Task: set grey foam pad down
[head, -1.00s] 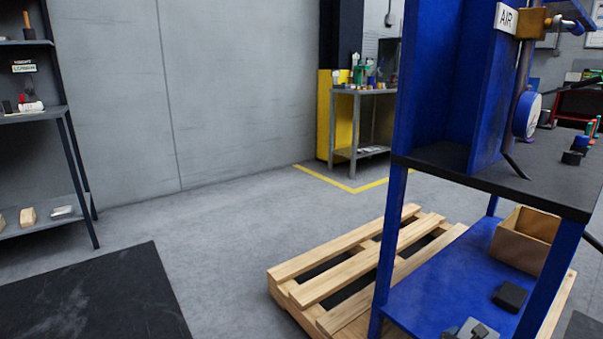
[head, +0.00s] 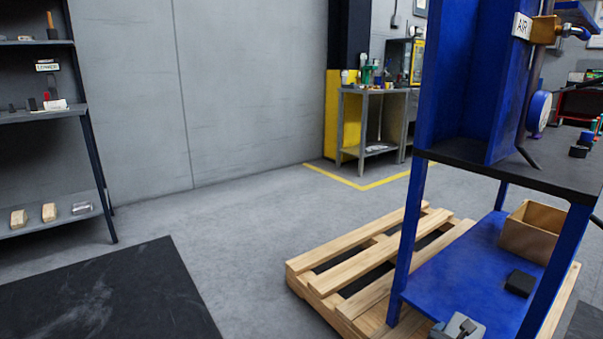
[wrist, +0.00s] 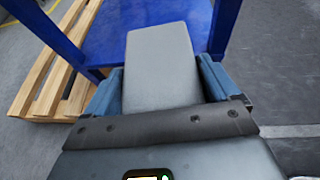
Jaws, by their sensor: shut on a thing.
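The grey foam pad (wrist: 161,62) is a flat light-grey block in the wrist view. My gripper (wrist: 160,85) is shut on it, with a blue finger on each side. The pad points away from the wrist toward a blue stand, whose surface (wrist: 115,45) shows just beyond and beside it. I cannot tell whether the pad touches that surface.
A shelf rack (head: 50,115) stands left. Floor between is clear.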

